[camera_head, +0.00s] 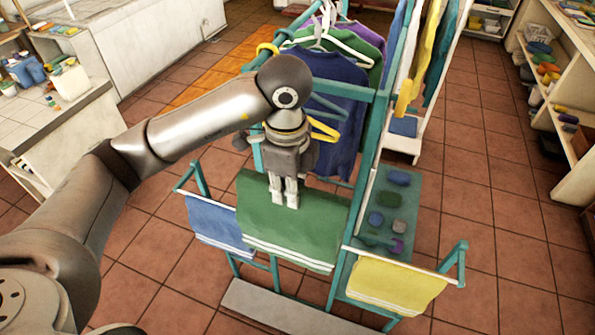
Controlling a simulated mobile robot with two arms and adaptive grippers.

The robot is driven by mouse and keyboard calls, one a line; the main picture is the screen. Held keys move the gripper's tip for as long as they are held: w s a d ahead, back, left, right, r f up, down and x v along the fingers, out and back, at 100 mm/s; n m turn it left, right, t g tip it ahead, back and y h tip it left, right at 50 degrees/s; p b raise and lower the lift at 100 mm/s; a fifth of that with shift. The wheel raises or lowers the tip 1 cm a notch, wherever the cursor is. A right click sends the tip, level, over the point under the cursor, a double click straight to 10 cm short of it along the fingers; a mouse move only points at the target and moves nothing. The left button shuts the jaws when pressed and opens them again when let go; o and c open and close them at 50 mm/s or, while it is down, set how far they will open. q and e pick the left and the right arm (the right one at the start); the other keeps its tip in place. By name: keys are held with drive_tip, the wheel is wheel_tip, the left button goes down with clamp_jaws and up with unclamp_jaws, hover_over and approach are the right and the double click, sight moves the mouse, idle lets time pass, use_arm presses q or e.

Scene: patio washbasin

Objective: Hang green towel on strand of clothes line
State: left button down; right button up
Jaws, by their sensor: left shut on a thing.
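A green towel (285,222) with white stripes along its lower edge hangs spread out in the middle of the view. My left gripper (284,204) points down and is shut on the towel near its upper part. The towel is between a blue towel (218,224) on the left and a yellow towel (397,286) on the right, which hang over pale rails of a teal rack. The strand behind or under the green towel is hidden, so I cannot tell whether the towel rests on it. My right gripper is not in view.
A teal clothes rack (368,140) with shirts on hangers (335,110) stands just behind my gripper. A teal shelf (412,211) with small coloured items is right of the towel. Counters stand at left, a shelf unit at right. Tiled floor is clear at right.

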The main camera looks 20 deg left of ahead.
use_arm(q)
drive_tip(key=s, duration=0.9)
drive_tip(key=shift+s+a+r, duration=0.15)
drive_tip(key=shift+s+r, duration=0.05)
drive_tip(key=shift+r, duration=0.05)
drive_tip(key=shift+w+f, duration=0.1)
